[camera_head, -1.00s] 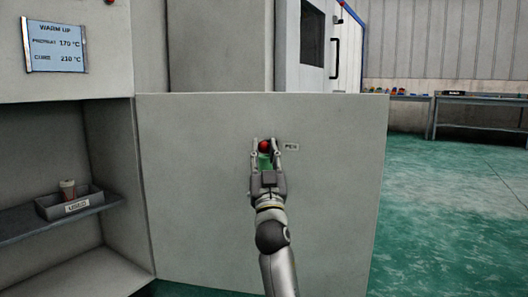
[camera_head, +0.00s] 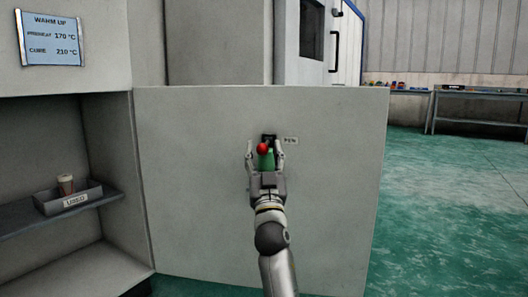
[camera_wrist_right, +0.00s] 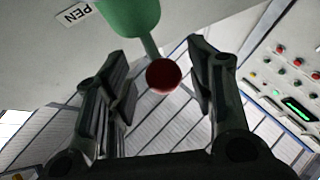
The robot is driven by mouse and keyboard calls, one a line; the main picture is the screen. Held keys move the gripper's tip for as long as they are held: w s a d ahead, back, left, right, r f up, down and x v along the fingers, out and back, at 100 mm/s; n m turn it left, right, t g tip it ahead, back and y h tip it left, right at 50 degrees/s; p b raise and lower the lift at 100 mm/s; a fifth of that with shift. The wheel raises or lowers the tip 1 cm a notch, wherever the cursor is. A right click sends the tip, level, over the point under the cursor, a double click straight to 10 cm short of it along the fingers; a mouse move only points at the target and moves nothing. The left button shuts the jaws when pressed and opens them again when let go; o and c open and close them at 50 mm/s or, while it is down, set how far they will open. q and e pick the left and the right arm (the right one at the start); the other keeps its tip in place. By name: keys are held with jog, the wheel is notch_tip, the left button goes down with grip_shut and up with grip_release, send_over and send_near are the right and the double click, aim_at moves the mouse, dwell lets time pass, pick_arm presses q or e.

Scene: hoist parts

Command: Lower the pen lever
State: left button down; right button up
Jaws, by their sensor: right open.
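The pen lever has a red ball knob (camera_head: 262,148) in front of a green part (camera_head: 266,161), below a black mount (camera_head: 268,139) on the grey panel. A "PEN" label (camera_head: 291,141) is just right of it. My right gripper (camera_head: 264,146) is open, its fingers on either side of the lever. In the right wrist view, the red knob (camera_wrist_right: 163,76) is between the spread fingers (camera_wrist_right: 163,80), with visible gaps to both. A thin rod joins it to the green part (camera_wrist_right: 130,15). My left gripper is not in view.
The grey panel (camera_head: 200,210) stands upright behind the lever. At left, a shelf (camera_head: 20,222) holds a labelled tray (camera_head: 85,198) with a cup. A control panel with buttons (camera_wrist_right: 295,75) shows at right in the wrist view. Green floor at right is open.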

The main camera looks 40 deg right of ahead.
jog(key=v, duration=0.6)
jog(key=shift+s, duration=0.15)
jog(key=shift+f, duration=0.15)
dwell(0.4)
